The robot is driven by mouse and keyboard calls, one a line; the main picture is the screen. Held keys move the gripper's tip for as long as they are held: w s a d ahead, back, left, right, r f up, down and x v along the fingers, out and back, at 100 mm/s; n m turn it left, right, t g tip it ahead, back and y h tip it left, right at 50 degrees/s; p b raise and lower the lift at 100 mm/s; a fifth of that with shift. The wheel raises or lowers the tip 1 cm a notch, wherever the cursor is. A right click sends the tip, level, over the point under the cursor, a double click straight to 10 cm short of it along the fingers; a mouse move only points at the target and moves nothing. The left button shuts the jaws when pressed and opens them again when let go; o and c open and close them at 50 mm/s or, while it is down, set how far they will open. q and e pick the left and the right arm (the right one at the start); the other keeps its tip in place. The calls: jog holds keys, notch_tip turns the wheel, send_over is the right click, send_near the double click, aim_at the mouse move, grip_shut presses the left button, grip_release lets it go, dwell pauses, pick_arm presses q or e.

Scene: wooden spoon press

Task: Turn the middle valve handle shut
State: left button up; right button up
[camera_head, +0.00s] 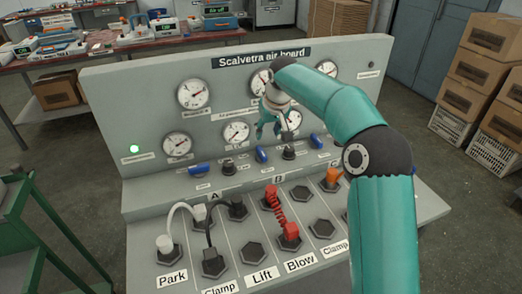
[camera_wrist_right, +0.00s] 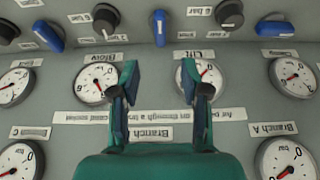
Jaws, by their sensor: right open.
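The grey air board (camera_head: 105,95) has three blue valve handles in a row below its gauges. The middle handle (camera_head: 261,154) stands close to upright; it also shows near the top of the right wrist view (camera_wrist_right: 160,27), pointing up and down there. The left handle (camera_head: 200,168) lies nearly level, and the right handle (camera_head: 316,141) is tilted. My right gripper (camera_head: 268,130) is open and empty in front of the gauges, just above the middle handle in the head view. In the right wrist view its fingers (camera_wrist_right: 159,76) are apart, in line with that handle and not around it. My left gripper is out of view.
Black knobs (camera_head: 288,153) sit between the handles. Below, the sloped panel carries sockets with a white hose (camera_head: 178,212), a black hose (camera_head: 210,235) and a red coiled hose (camera_head: 277,205). A green frame (camera_head: 38,215) stands at left; boxes (camera_head: 485,80) at right.

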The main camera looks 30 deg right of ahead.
aim_at(262, 152)
jog(key=x, duration=1.2)
jog(key=shift+p, duration=0.4)
grip_shut()
